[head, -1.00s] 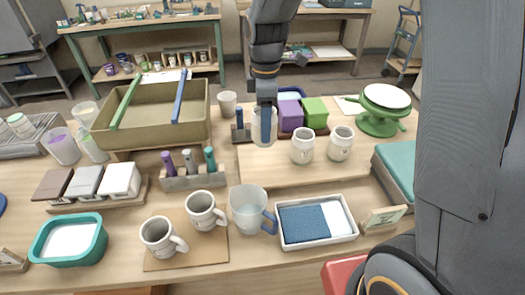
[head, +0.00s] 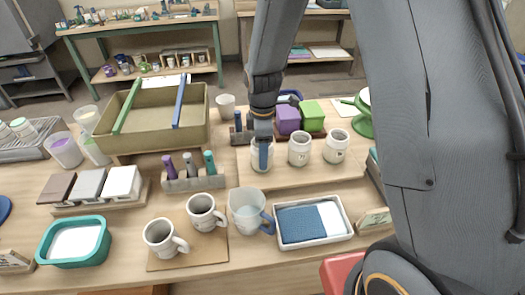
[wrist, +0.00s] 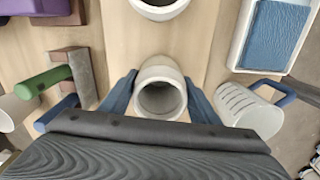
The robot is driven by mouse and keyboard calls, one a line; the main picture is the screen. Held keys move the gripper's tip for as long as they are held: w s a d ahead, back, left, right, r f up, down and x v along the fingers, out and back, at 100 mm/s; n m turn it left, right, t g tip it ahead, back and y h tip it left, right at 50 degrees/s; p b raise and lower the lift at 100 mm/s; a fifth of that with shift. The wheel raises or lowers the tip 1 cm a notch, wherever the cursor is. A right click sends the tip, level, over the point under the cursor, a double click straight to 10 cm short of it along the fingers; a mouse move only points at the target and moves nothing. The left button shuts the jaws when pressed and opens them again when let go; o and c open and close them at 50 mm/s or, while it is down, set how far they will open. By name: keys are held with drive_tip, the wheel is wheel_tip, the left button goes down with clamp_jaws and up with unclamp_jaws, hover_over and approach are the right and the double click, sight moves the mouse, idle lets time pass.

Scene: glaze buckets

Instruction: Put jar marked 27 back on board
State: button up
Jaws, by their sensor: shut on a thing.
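My gripper (head: 262,151) is shut on a pale jar (head: 261,163) at the left end of the light wooden board (head: 300,175). The wrist view shows the jar (wrist: 160,92), open mouth up, between my blue fingers (wrist: 163,84). It looks upright. I cannot tell whether its base touches the board, and I cannot read its mark. Two similar jars, a middle one (head: 299,149) and a right one (head: 336,146), stand on the board in a row to its right, with small marks too faint to read.
A clear pitcher with a blue handle (head: 246,209) and a white tray with blue cloth (head: 341,231) stand in front of the board. A purple block (head: 287,120) and a green block (head: 312,114) stand behind. A marker holder (head: 193,181) is at left.

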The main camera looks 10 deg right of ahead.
drive_tip(key=o, duration=1.3)
drive_tip(key=shift+f, duration=0.15)
wheel_tip(320, 180, up, 12)
drive_tip(key=b, duration=0.3)
drive_tip(key=shift+f, duration=0.25)
drive_tip(key=s+d+f+m, duration=0.1)
drive_tip(key=s+d+m, duration=0.4)
drive_tip(key=s+m, duration=0.2)
drive_tip(key=s+d+f+m+t, duration=0.1)
drive_tip(key=s+d+m, duration=0.4)
drive_tip(key=m, duration=0.5)
drive_tip(key=shift+s+f, duration=0.3)
drive_tip(key=shift+s, duration=0.7)
drive_tip(key=shift+d, duration=0.1)
